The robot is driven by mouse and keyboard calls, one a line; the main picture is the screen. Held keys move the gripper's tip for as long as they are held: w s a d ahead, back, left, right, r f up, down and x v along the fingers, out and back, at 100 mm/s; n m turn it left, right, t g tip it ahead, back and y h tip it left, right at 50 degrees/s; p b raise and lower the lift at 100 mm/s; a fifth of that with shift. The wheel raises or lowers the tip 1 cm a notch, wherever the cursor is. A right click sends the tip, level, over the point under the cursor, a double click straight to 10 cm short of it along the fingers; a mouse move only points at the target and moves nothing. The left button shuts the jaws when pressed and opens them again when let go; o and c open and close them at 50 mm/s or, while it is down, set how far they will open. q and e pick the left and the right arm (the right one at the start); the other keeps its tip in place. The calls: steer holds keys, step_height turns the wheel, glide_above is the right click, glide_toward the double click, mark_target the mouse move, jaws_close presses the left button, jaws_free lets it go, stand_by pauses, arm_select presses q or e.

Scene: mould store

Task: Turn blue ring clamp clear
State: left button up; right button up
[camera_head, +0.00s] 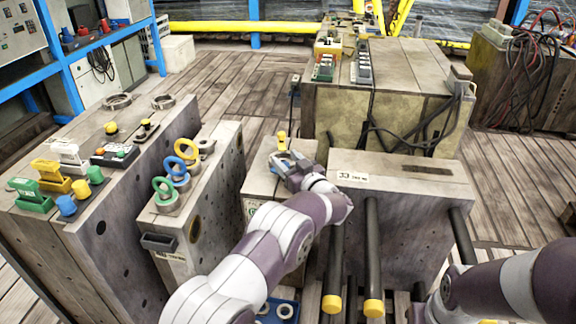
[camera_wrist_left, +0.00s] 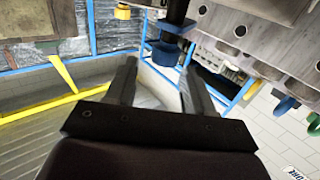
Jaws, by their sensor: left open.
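A blue ring clamp (camera_head: 174,168) stands on the narrow grey mould block (camera_head: 190,206) at the left, between a yellow ring (camera_head: 187,149) and a green ring (camera_head: 163,187). My left gripper (camera_head: 284,163) is over the middle block, to the right of these rings. It is open, with a blue round part (camera_head: 274,160) at its fingers. In the left wrist view my left gripper (camera_wrist_left: 160,70) has its fingers apart, and a blue round part (camera_wrist_left: 163,54) on a dark stem shows beyond and between them. I cannot tell whether they touch it. My right gripper is out of view.
A yellow knob (camera_head: 282,141) stands just behind my left gripper. A large block with dark rods (camera_head: 373,250) is close on the right. Another block at the far left bears several coloured clamps (camera_head: 53,176). Cables (camera_head: 400,138) hang on the block behind. Plank floor lies open at the back.

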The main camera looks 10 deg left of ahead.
arm_select(q)
steer(key=s+d+r+p, duration=0.4)
steer(key=d+r, duration=0.4)
steer(key=d, duration=0.3)
steer(key=shift+r, duration=0.25)
